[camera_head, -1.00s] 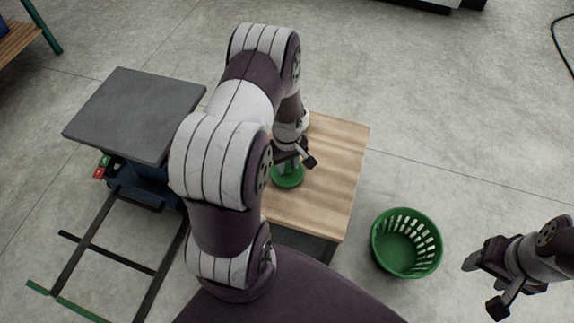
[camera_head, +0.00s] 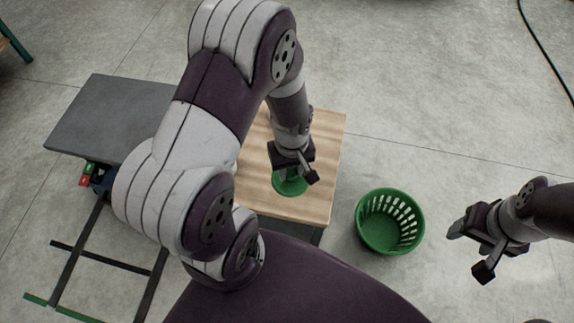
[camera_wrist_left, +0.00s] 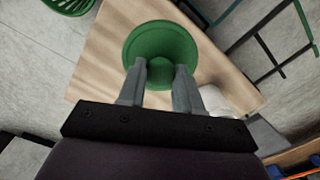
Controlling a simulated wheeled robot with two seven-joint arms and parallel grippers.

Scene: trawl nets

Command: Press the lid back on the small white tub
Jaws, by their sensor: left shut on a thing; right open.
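A round green lid (camera_head: 290,187) shows in the head view over the front part of a wooden table. My left gripper (camera_head: 292,174) is shut on the lid's central knob. In the left wrist view, the lid (camera_wrist_left: 150,42) lies flat across the fingertips, above the wood. A rounded white thing (camera_wrist_left: 217,99), perhaps the small white tub, stands on the table, partly hidden behind a finger. In the head view my left arm hides that part of the table. My right gripper (camera_head: 466,252) is open and empty, right of the table.
The wooden table (camera_head: 325,150) has bare wood on its right side. A green basket (camera_head: 390,220) stands on the floor right of it. A grey-topped platform (camera_head: 105,115) with a dark frame is at the left.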

